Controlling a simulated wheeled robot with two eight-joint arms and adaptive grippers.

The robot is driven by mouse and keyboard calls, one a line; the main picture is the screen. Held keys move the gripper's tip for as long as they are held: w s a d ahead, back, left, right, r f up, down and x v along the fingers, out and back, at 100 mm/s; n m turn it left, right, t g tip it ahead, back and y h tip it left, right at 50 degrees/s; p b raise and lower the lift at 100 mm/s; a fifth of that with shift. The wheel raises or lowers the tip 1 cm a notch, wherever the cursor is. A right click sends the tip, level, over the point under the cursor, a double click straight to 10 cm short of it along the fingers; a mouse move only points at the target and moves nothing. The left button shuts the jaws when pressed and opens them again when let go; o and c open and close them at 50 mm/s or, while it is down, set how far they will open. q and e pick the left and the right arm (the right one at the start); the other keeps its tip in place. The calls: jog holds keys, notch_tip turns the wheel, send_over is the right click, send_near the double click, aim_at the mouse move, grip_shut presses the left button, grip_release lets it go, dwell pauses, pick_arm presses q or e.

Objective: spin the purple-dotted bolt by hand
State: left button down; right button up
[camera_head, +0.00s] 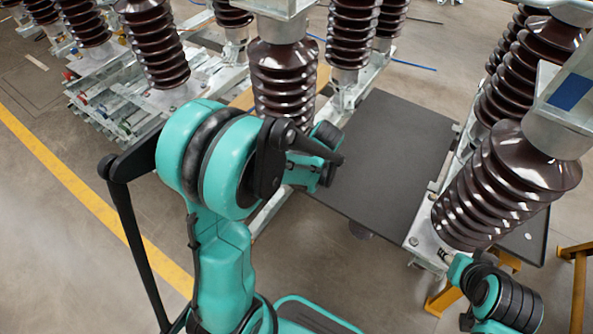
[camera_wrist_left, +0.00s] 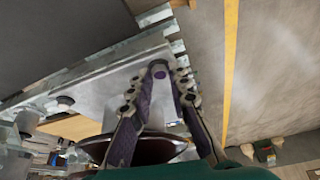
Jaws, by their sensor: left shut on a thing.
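The purple-dotted bolt (camera_wrist_left: 159,73) shows in the left wrist view as a round end with a purple spot, by the edge of a grey metal beam (camera_wrist_left: 95,82). My left gripper (camera_wrist_left: 160,79) is shut on it, one finger on either side. In the head view my left arm hides the bolt and the left fingertips. My right arm comes in at the lower right of the head view. Its end, with the right gripper (camera_head: 446,258), is beside the metal base under the right brown insulator. Its fingers are too small to read.
Ribbed brown insulators (camera_head: 505,185) stand on metal frames on both sides. A dark flat platform (camera_head: 390,155) lies between them. Yellow supports (camera_head: 575,262) are at the right. Open floor with a yellow line (camera_head: 75,190) is at the left.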

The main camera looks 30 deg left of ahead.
pick_arm(q)
jog(key=m, duration=0.2)
jog(key=m+t, duration=0.1)
jog(key=m+t+h, duration=0.1)
jog(key=m, duration=0.1)
jog(key=shift+s+a+m, duration=0.15)
jog(key=shift+s+m, duration=0.15)
jog(key=m, duration=0.2)
jog(key=m+h, duration=0.1)
jog(key=m, duration=0.1)
jog(key=m+t+h, duration=0.1)
jog(key=m, duration=0.1)
jog(key=shift+s+a+b, duration=0.15)
jog(key=shift+a+b, duration=0.15)
jog(key=m, duration=0.2)
jog(key=m+h, duration=0.1)
jog(key=m, duration=0.1)
jog(key=m+h, duration=0.1)
jog(key=shift+a+m, duration=0.25)
jog(key=shift+m, duration=0.15)
jog(key=m+h+b, duration=0.1)
jog(key=m+h, duration=0.1)
jog(key=m, duration=0.2)
jog(key=shift+a+m, duration=0.15)
jog(key=shift+m, duration=0.25)
jog(key=shift+m+g, duration=0.3)
jog(key=c, duration=1.4)
grip_release()
jog(key=v, duration=1.2)
